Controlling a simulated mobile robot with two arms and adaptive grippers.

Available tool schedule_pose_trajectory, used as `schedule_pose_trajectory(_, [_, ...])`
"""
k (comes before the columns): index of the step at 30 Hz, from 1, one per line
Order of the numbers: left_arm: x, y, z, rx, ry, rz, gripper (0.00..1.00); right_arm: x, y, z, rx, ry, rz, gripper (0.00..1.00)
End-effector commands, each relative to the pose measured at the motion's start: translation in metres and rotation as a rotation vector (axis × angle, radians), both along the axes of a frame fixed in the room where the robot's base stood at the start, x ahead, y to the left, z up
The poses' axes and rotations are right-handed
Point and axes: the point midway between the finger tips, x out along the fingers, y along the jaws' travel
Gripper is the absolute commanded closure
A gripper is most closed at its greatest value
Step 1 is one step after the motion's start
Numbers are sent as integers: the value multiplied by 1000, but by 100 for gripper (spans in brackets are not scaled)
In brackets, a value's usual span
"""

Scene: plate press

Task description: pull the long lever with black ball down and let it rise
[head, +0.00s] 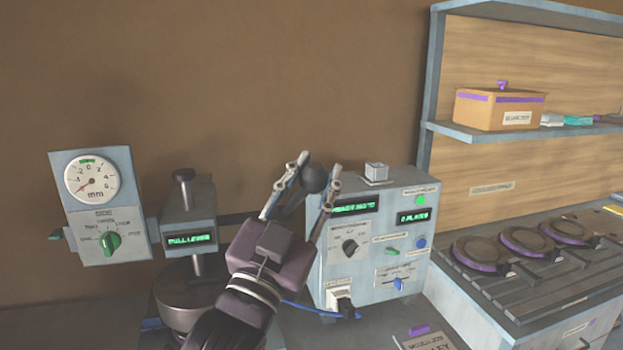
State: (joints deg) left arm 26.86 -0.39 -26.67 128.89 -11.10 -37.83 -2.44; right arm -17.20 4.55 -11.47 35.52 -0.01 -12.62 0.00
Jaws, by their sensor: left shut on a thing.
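The long lever's black ball (315,178) sits between the fingertips of my left gripper (312,175), which is shut on it in the middle of the head view. The lever's dark arm (236,218) shows partly to the left of the gripper; the rest is hidden behind my gripper. The press head (188,212) stands to the left, with a green display that appears to read "PULL LEVER". Below it is a round dark press body (188,298). My right gripper is not in view.
A gauge panel (100,207) with dial and green knob stands at the left. A control box (372,240) with displays, buttons and a blue cable is close right of my gripper. A shelf (500,135) with an orange box (499,110) and a rack of round plates (485,250) stand farther right.

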Motion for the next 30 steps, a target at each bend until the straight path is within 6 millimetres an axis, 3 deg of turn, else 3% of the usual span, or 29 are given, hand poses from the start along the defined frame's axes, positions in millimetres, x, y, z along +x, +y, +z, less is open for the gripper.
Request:
schedule_pose_trajectory(5, [-4, -1, -10, 8, -21, 0, 100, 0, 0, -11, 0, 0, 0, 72])
schedule_pose_trajectory(19, [-5, -2, -10, 12, -30, 0, 100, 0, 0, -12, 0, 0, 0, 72])
schedule_pose_trajectory(20, [-5, -2, -10, 12, -30, 0, 69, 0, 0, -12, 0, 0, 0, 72])
schedule_pose_trajectory(21, [-5, -2, -10, 12, -30, 0, 65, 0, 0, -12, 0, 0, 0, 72])
schedule_pose_trajectory(25, [-5, -2, -10, 12, -31, 0, 52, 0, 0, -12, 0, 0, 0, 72])
schedule_pose_trajectory(30, [-5, -2, -9, 12, -31, 0, 52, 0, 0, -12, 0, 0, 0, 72])
